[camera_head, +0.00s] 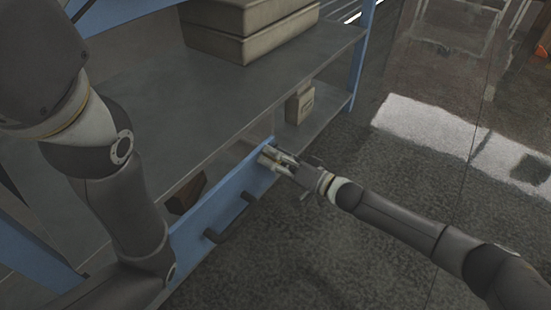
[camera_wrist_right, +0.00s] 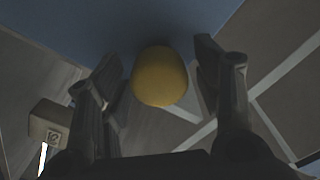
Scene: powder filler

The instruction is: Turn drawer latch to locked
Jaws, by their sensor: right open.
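The blue drawer front (camera_head: 222,205) runs along the lower edge of the shelving, with a dark handle (camera_head: 230,217) on it. My right gripper (camera_head: 268,158) is at the drawer's far right end. In the right wrist view, a rounded yellow knob (camera_wrist_right: 160,77), which looks like the latch, stands on a blue surface (camera_wrist_right: 130,22). My right gripper's open fingers (camera_wrist_right: 165,85) are on either side of the knob, with a gap visible on both sides. In the head view the gripper hides the knob. My left arm comes down at the left, but its gripper is out of view.
A metal shelf (camera_head: 190,90) is above the drawer, with beige boxes (camera_head: 250,30) on top. A small beige container (camera_head: 300,103) stands on the lower level, just past my right gripper. A dark brown block (camera_head: 187,193) is behind the drawer front. The floor (camera_head: 390,165) at the right is clear.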

